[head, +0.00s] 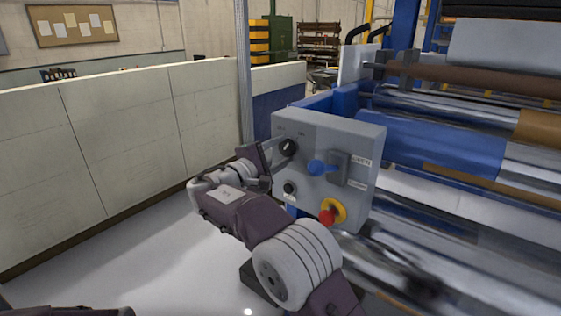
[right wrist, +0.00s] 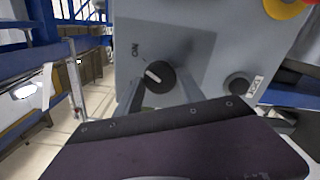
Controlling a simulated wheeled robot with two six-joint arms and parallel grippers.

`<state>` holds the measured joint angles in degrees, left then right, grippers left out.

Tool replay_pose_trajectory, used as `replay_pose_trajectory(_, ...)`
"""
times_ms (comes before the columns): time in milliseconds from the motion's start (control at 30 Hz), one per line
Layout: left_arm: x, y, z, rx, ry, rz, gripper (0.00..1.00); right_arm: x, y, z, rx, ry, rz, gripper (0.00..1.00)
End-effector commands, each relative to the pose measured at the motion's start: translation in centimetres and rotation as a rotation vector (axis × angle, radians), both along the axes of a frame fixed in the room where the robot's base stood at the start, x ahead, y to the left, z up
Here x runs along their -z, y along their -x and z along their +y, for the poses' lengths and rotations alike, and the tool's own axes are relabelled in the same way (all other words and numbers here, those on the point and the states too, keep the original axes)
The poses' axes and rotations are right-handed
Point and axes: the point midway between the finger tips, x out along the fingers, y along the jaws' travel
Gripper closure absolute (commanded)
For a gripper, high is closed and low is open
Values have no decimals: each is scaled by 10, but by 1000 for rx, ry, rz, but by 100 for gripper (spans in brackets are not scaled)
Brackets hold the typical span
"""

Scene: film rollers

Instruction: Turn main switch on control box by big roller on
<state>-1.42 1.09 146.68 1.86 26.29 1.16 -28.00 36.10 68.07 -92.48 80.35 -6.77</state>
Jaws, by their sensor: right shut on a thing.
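The grey control box (head: 345,133) stands at the big roller machine in the head view. Its main switch is a black rotary knob (head: 288,147) at the box's upper left. The right wrist view shows the knob (right wrist: 161,78) close up, with a white pointer mark slanting to the upper left, on the side of the ON label (right wrist: 135,49). My right gripper (head: 279,155) is at the knob, one finger on each side, shut on it. The fingers partly cover the knob's lower edge in the right wrist view. My left gripper is not in view.
Rollers (head: 440,142) fill the right side. A pale low wall (head: 120,135) stands at left, with open floor before it.

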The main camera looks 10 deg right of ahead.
Motion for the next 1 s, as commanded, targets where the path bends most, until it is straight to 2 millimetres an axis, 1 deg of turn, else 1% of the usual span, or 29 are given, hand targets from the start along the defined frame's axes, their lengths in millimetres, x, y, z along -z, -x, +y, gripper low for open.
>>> replay_pose_trajectory(33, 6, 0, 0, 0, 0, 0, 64, 3, 0, 0, 1, -12, -16, 94)
replay_pose_trajectory(200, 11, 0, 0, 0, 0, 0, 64, 1, 0, 0, 1, -43, -56, 94)
replay_pose_trajectory(767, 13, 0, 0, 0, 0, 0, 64, 0, 0, 0, 1, -62, -78, 94)
replay_pose_trajectory(800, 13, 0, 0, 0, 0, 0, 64, 0, 0, 0, 1, -62, -78, 51)
replay_pose_trajectory(867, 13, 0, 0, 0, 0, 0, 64, 0, 0, 0, 0, -62, -78, 34)
replay_pose_trajectory(900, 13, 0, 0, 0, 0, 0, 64, 0, 0, 0, 0, -62, -78, 32)
replay_pose_trajectory(1000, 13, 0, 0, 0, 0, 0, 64, 0, 0, 0, 0, -62, -77, 32)
